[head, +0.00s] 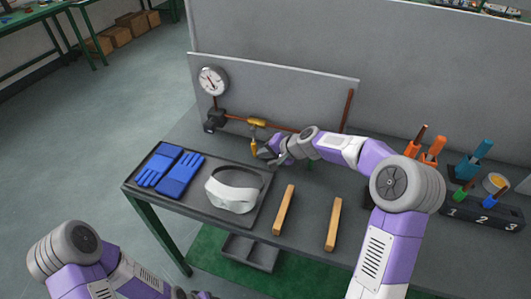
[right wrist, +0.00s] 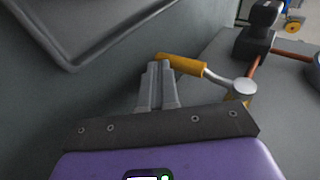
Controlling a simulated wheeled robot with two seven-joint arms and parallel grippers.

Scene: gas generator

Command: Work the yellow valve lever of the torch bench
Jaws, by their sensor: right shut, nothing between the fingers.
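The yellow valve lever (head: 253,142) points from the yellow valve body (head: 257,122) toward the front of the bench. In the right wrist view the lever (right wrist: 183,66) is a yellow grip on a short grey rod, joined to a silver cap on the valve body (right wrist: 237,97). My right gripper (head: 266,153) is shut and empty, just right of the lever's free end. In the right wrist view its fingers (right wrist: 160,68) overlap the grip's end; whether they touch it I cannot tell. My left gripper (head: 191,294) is barely visible at the bottom edge, its jaws unclear.
A copper pipe (head: 283,127) runs along the back panel (head: 300,92), with a round gauge (head: 213,80) at left. A tray (head: 213,167) holds blue gloves (head: 170,170) and a white mask (head: 234,190).

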